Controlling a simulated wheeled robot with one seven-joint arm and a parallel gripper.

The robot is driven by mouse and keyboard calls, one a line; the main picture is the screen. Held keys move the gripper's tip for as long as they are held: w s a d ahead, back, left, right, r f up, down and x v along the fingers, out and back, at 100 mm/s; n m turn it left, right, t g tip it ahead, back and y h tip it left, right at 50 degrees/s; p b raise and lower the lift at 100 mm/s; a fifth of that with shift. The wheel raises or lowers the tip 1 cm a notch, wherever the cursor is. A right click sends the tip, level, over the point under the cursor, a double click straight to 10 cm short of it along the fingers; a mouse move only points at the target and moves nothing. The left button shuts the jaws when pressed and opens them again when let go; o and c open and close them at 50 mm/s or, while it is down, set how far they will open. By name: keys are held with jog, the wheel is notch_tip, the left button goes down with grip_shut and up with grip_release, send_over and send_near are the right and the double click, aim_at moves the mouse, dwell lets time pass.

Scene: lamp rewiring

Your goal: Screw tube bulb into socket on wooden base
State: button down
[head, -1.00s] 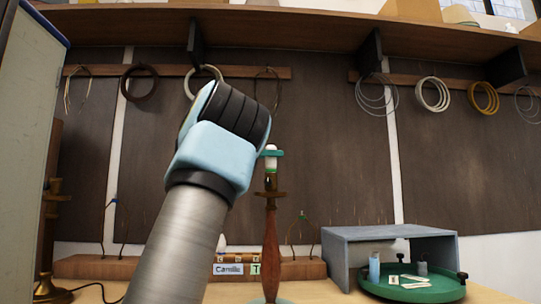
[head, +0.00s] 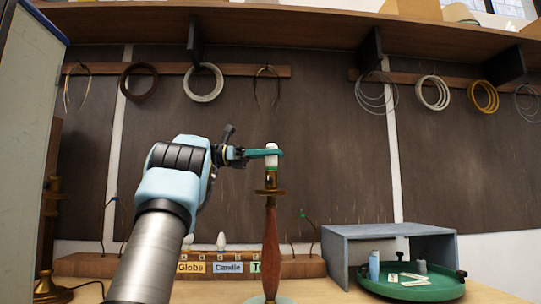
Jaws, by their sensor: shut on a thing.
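The socket tops a turned wooden lamp stem (head: 270,245) with a brass collar and a pale green foot. My gripper (head: 266,153) reaches in from the left with green jaws, shut on the bulb's upper part. The far jaw is mostly hidden.
A wooden rack (head: 300,268) with Globe and Candle labels and a few bulbs stands behind the lamp. A green tray (head: 412,293) with small parts and a grey open box (head: 375,233) are at right. A brass lamp stands at far left. Wire coils hang above.

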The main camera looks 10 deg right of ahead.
jog(key=shift+w+a+m+g, duration=0.15)
jog(key=shift+m+g, duration=0.15)
jog(key=shift+g, duration=0.1)
jog(key=shift+f+m+g+y+p, duration=0.1)
jog(key=shift+m+g+y+p, duration=0.25)
jog(key=shift+g, duration=0.25)
jog(key=shift+m+y, duration=0.25)
jog(key=shift+c, duration=2.2)
grip_release()
